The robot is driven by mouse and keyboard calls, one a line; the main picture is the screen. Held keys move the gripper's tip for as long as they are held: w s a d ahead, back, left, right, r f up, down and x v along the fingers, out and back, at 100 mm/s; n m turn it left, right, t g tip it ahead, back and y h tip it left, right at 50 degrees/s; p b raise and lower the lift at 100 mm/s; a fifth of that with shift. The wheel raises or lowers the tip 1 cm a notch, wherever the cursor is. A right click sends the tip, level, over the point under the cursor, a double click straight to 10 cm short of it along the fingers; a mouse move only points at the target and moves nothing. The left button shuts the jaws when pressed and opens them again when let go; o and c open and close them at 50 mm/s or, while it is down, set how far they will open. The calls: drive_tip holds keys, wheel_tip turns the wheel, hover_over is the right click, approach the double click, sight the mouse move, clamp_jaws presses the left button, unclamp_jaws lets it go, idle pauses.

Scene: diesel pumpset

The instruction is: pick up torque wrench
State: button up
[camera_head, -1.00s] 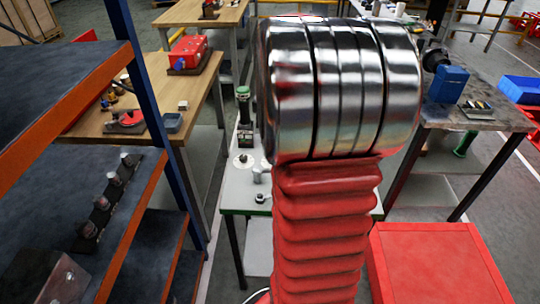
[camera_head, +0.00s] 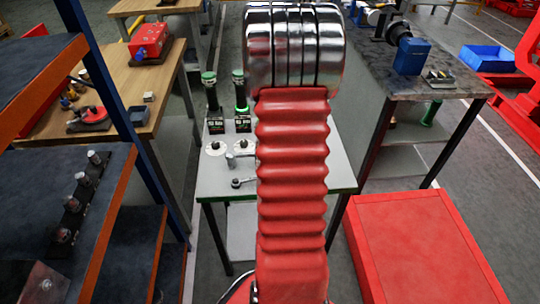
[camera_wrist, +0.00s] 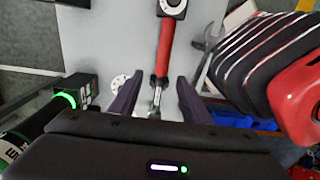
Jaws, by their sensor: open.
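In the wrist view, a long tool with a red grip, a silver shaft end and a silver-and-black head appears to be the torque wrench (camera_wrist: 165,50). It lies on the pale tabletop (camera_wrist: 100,35). My gripper (camera_wrist: 158,78) is open, its two dark fingers apart on either side of the tool's lower part in the picture. I cannot tell the height between fingers and tool; nothing shows held. In the head view my red arm hides the gripper and this tool.
A small table (camera_head: 215,185) bears two green-topped black devices (camera_head: 240,105) and a small ratchet-like tool (camera_head: 242,182). A red box (camera_head: 425,240) stands right; shelves (camera_head: 50,200) stand left.

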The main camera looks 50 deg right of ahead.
wheel_tip(320, 180, down, 8)
drive_tip(key=shift+r, duration=0.25)
drive_tip(key=shift+s+a+f, duration=0.1)
drive_tip(key=shift+f, duration=1.2)
drive_tip(key=shift+s+a+f, duration=0.1)
drive_tip(key=shift+f, duration=1.2)
drive_tip(key=shift+c, duration=0.4)
clamp_jaws()
drive_tip(key=shift+r, duration=0.1)
